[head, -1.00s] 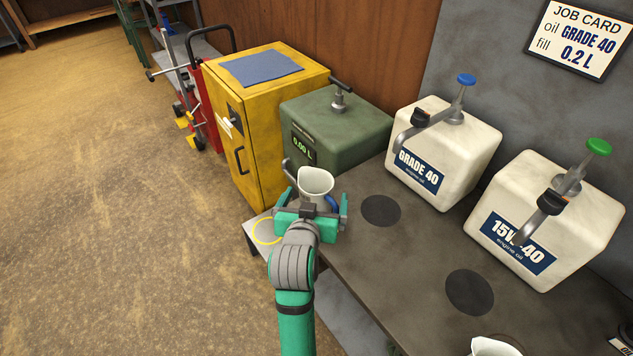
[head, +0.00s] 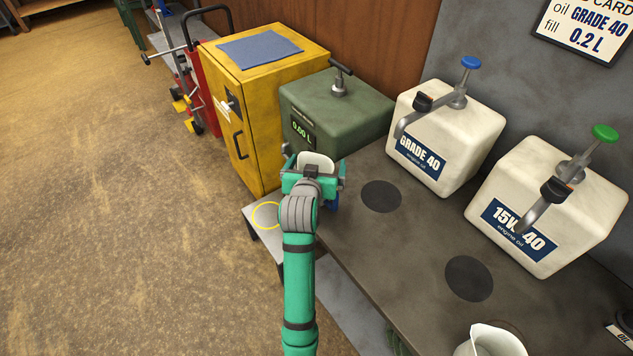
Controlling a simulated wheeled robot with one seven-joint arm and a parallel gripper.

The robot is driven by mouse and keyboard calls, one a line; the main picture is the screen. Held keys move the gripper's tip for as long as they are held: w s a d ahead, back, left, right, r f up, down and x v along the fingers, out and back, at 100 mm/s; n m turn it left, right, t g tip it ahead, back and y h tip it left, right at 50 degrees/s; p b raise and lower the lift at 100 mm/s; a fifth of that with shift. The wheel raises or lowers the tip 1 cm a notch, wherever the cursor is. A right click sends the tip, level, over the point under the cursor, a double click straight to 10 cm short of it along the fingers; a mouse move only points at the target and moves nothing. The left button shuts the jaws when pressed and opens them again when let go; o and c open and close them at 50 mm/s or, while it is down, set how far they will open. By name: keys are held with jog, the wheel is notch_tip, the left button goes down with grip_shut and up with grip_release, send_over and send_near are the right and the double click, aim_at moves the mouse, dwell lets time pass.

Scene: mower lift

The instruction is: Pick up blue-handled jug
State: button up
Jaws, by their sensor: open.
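The blue-handled jug (head: 318,161) is a white jug in front of the green dispenser box, at the left end of the dark bench. Its blue handle (head: 334,201) shows low on its right side. My gripper (head: 313,178) is open and stands right in front of the jug, with its jaws at the jug's near side and hiding most of the body. I cannot tell whether the fingers touch it.
The green box (head: 335,117) stands close behind the jug. Two white oil containers, GRADE 40 (head: 440,137) and 15W-40 (head: 550,210), stand on the bench (head: 400,245). Another white jug (head: 490,343) is at the near edge. A yellow cabinet (head: 255,120) is at left.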

jog(key=shift+w+f, duration=0.15)
jog(key=shift+w, duration=0.3)
jog(key=c, duration=1.2)
jog(key=shift+c, duration=0.2)
